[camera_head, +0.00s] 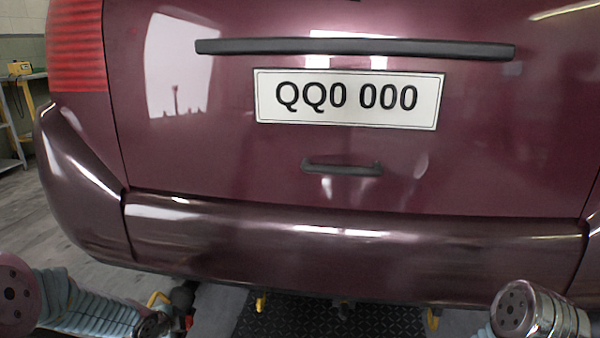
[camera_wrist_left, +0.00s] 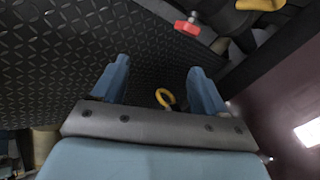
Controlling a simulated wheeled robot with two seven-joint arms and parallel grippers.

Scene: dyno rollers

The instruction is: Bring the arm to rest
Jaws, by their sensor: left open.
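My left gripper (camera_wrist_left: 158,82) shows in the left wrist view with its two blue fingers apart. A yellow ring or hook (camera_wrist_left: 166,98) shows between the fingers, apparently beyond them; I cannot tell how far, and nothing looks gripped. In the head view my left arm (camera_head: 85,305) comes in at the bottom left, low before the car's bumper. My right arm (camera_head: 535,312) shows only as a link at the bottom right; its gripper is out of view.
A maroon car (camera_head: 350,240) fills the head view, its bumper just beyond my arms. A dark diamond-plate surface (camera_head: 330,318) lies beneath it. A red-ended fitting (camera_wrist_left: 187,27) and a yellow part (camera_wrist_left: 262,4) are near my left gripper. Clear floor (camera_head: 25,230) lies left.

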